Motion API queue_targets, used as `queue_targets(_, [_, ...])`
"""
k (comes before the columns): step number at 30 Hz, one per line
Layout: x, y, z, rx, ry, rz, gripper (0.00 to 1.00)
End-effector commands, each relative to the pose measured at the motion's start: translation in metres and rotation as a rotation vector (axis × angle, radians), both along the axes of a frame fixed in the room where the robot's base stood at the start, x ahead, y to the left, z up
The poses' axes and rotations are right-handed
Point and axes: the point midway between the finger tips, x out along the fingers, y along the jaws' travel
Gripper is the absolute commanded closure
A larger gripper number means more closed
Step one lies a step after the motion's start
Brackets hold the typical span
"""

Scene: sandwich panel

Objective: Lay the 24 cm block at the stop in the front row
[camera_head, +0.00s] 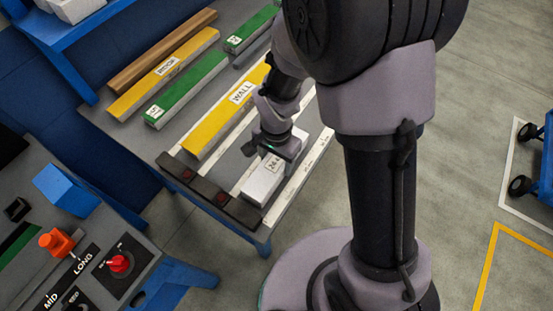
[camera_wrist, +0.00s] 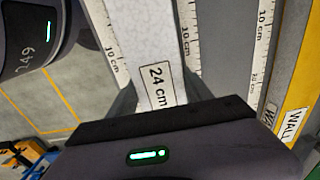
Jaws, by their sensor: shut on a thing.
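The pale block labelled 24 cm (camera_head: 262,182) lies lengthwise in the front row, between two white ruler strips, at table height. Its left end is close to the dark stop bar (camera_head: 238,210); I cannot tell if they touch. My gripper (camera_head: 276,153) is over the block's right part, shut on its sides. In the wrist view the block (camera_wrist: 148,40) runs up between the fingers of my gripper (camera_wrist: 155,95), its label facing up. The fingertips are partly hidden.
A yellow bar marked WALL (camera_head: 222,112) lies in the row behind. Green bars (camera_head: 187,88), another yellow bar (camera_head: 165,75) and a brown bar (camera_head: 150,58) lie further back. A control desk (camera_head: 150,258) with knobs stands at lower left.

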Motion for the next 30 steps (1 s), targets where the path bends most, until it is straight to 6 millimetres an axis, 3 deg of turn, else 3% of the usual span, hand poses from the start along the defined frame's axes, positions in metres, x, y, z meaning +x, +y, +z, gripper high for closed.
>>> queue_targets(12, [0.0,0.0,-0.01,0.0,0.0,0.0,0.82])
queue_targets(13, [0.0,0.0,-0.009,0.0,0.0,0.0,0.36])
queue_targets(16, [0.0,0.0,-0.008,0.0,0.0,0.0,0.16])
queue_targets(26, [0.0,0.0,-0.005,0.0,0.0,0.0,0.16])
queue_targets(30, [0.001,0.0,0.023,0.001,-0.003,0.0,0.16])
